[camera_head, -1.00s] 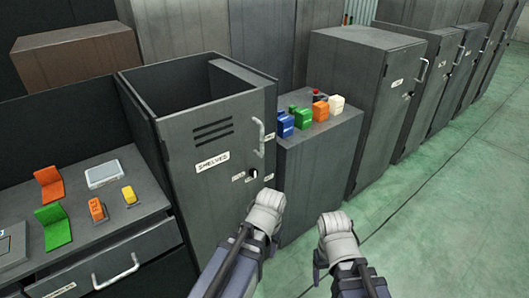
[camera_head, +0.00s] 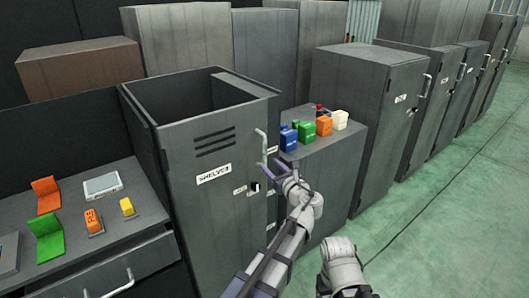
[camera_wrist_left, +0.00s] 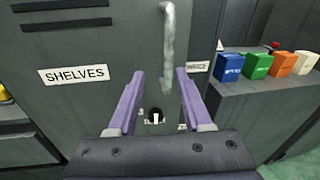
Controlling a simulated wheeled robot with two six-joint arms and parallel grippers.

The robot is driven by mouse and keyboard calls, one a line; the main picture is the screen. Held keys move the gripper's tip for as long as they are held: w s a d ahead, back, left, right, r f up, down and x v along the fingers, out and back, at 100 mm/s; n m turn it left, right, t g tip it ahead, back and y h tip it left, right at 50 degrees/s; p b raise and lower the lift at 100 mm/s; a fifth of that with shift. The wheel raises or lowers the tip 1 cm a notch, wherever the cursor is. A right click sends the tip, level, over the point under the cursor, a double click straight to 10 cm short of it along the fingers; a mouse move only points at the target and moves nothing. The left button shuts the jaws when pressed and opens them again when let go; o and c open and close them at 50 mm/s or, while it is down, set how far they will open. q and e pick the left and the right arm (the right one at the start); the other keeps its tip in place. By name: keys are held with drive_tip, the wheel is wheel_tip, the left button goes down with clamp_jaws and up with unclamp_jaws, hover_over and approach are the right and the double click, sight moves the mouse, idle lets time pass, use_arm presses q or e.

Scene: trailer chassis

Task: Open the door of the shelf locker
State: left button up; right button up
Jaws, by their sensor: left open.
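The shelf locker (camera_head: 185,150) is a grey, open-topped cabinet labelled SHELVES, with its door shut. Its vertical metal door handle (camera_head: 262,142) is at the door's right side; it also shows in the left wrist view (camera_wrist_left: 169,45). My left gripper (camera_head: 268,162) is open and empty, its purple fingers near the handle's lower end. In the left wrist view the fingers (camera_wrist_left: 159,75) point at the door, with the handle's lower end between their tips. I cannot tell whether they touch it. A dark round lock (camera_wrist_left: 154,115) is below the handle. My right gripper's fingers do not show.
A grey cabinet to the right bears blue (camera_head: 289,138), green (camera_head: 306,132), orange (camera_head: 324,126) and white (camera_head: 341,120) containers. A desk (camera_head: 120,225) with small coloured items is to the left. Green floor (camera_head: 440,220) is clear at right.

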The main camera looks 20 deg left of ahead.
sight(265, 152)
use_arm(q)
drive_tip(key=shift+m+t, duration=0.3)
drive_tip(key=shift+m, duration=0.4)
drive_tip(key=shift+w+d+r+x, duration=0.15)
drive_tip(key=shift+r+x, duration=0.05)
drive_tip(key=shift+x, duration=1.1)
drive_tip(key=shift+w+d+r+x, duration=0.1)
drive_tip(key=shift+d+r+x, duration=0.1)
drive_tip(key=shift+x, duration=1.05)
drive_tip(key=shift+w+d+r+x, duration=0.1)
drive_tip(key=shift+w+r+x, duration=0.1)
drive_tip(key=shift+x, duration=1.1)
drive_tip(key=shift+s, duration=0.15)
drive_tip(key=shift+c, duration=0.2)
clamp_jaws()
